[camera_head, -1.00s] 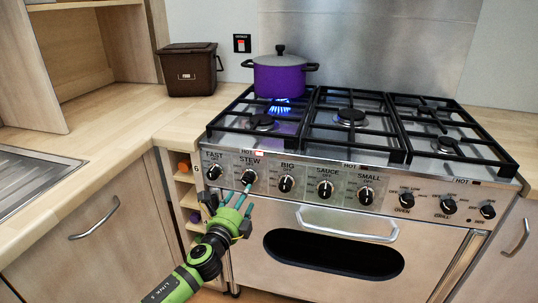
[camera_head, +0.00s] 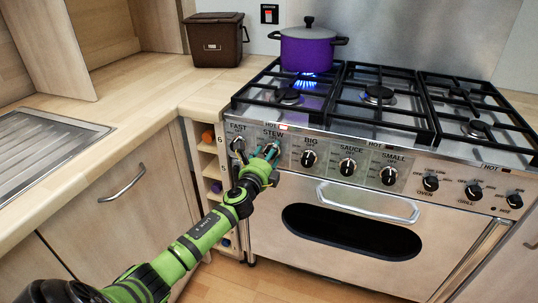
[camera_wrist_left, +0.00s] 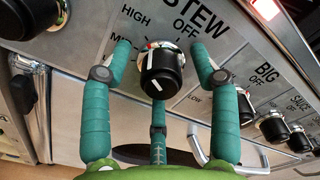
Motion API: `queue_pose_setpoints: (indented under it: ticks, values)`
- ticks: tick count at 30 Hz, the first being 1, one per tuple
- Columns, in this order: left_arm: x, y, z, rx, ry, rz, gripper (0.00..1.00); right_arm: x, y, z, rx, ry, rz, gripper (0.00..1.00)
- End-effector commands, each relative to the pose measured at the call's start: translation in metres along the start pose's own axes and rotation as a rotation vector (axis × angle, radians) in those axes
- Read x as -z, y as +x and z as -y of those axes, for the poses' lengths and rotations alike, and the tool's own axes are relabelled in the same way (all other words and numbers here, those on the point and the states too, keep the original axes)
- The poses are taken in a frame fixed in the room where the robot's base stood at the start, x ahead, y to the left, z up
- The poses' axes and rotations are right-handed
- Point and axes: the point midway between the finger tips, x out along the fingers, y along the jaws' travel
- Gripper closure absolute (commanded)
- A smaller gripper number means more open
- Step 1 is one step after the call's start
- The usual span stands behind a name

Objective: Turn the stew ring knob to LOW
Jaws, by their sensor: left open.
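The black stew ring knob (camera_wrist_left: 161,72) is in the middle of the left wrist view, below the STEW label. My right gripper is not in view.
The FAST knob (camera_head: 238,144) is close on the left and the BIG knob (camera_head: 309,158) on the right. A purple pot (camera_head: 309,52) stands over a blue flame on the back left ring. The oven handle (camera_head: 368,203) sticks out below.

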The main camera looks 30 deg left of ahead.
Motion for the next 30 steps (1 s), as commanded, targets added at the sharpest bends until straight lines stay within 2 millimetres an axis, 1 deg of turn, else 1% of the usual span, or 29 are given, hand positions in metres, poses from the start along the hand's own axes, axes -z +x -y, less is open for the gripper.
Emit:
queue_pose_setpoints:
  ticks: [1, 2, 3, 5, 13, 17, 23, 30]
  values:
    - [0.0002, -0.0002, 0.0001, 0.0, 0.0, 0.0, 0.39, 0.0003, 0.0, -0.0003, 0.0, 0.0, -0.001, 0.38]
    - [0.0002, -0.0002, 0.0001, 0.0, 0.0, 0.0, 0.43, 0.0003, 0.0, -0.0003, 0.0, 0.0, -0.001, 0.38]
    - [0.0002, -0.0002, 0.0001, 0.0, -0.001, 0.0, 0.59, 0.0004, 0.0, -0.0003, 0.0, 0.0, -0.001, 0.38]
    - [0.0, -0.0003, 0.0001, 0.0, -0.001, 0.0, 0.83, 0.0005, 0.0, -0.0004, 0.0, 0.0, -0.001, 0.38]
    - [-0.0011, -0.0001, 0.0003, 0.0, -0.008, 0.002, 0.84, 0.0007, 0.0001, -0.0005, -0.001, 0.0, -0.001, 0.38]
    - [-0.0014, -0.0001, 0.0002, 0.0, -0.038, 0.003, 0.84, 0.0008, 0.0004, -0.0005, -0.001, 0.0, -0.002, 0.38]
    - [-0.0019, 0.0, 0.0001, 0.001, -0.143, 0.004, 0.84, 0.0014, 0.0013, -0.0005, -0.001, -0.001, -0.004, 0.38]
    - [-0.0026, 0.0001, -0.0002, 0.0, -0.35, 0.006, 0.84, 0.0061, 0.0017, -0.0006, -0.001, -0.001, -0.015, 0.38]
